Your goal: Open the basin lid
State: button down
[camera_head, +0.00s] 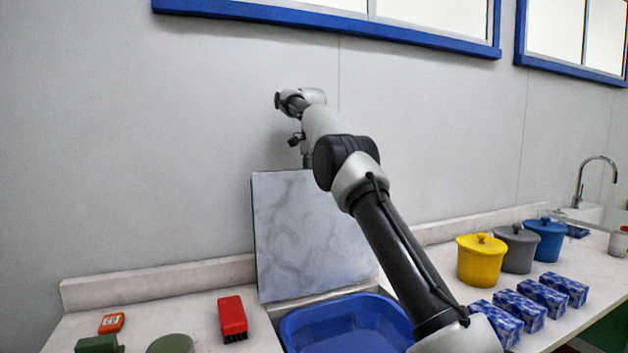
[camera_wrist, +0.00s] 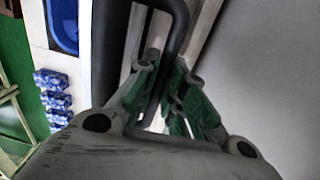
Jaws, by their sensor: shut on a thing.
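The basin lid (camera_head: 308,235) is a marble-patterned panel standing nearly upright at the back of the counter, in front of the wall. The blue basin (camera_head: 345,325) lies uncovered below it, partly hidden by my arm. My gripper (camera_head: 306,157) is at the lid's top edge, small and partly hidden in the head view. In the wrist view, my gripper (camera_wrist: 172,102) has green fingers shut around a dark curved handle (camera_wrist: 176,35). The exact contact is hard to see.
A red brush (camera_head: 232,317), a small orange-red item (camera_head: 111,323) and green items lie left of the basin. Yellow (camera_head: 480,262), grey (camera_head: 516,250) and blue (camera_head: 545,241) lidded pots and several blue-patterned boxes (camera_head: 520,310) stand right. The wall is close behind the lid.

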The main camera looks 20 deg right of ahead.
jog(key=shift+r, duration=0.2)
jog(key=c, duration=1.5)
grip_release()
jog(key=shift+f, duration=0.1)
